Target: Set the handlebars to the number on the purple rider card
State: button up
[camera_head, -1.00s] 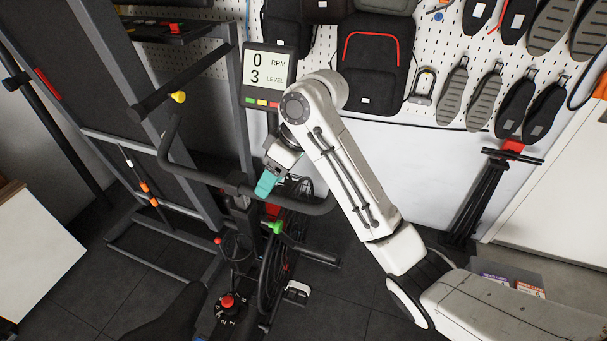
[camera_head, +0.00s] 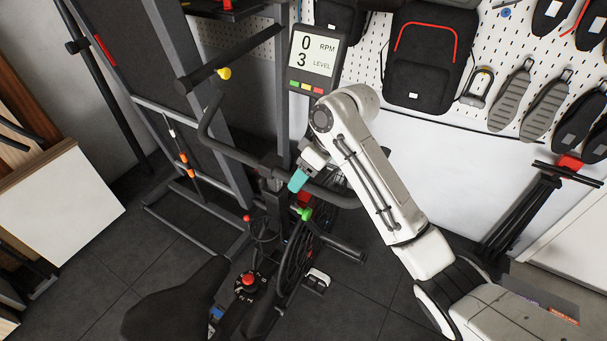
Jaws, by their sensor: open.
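The exercise bike's dark handlebars (camera_head: 233,152) curve across the middle of the view. My gripper (camera_head: 298,181), with teal fingers, is at the right part of the bar, by the post. Its fingers overlap the bar in the picture; I cannot tell whether they touch it. The gripper is open. A green knob (camera_head: 304,214) sits just below it on the bike. The rider cards (camera_head: 545,302) lie at the lower right, mostly hidden by my arm. I cannot make out the purple one or its number.
The bike's display (camera_head: 315,58) reads 0 RPM, level 3. A red-topped knob (camera_head: 248,279) stands on a dial beside the black saddle (camera_head: 177,299). Backpacks and soles hang on the pegboard (camera_head: 515,40).

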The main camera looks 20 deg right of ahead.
jog(key=shift+a+f, duration=0.1)
jog(key=shift+f, duration=0.15)
jog(key=shift+c, duration=0.5)
grip_shut()
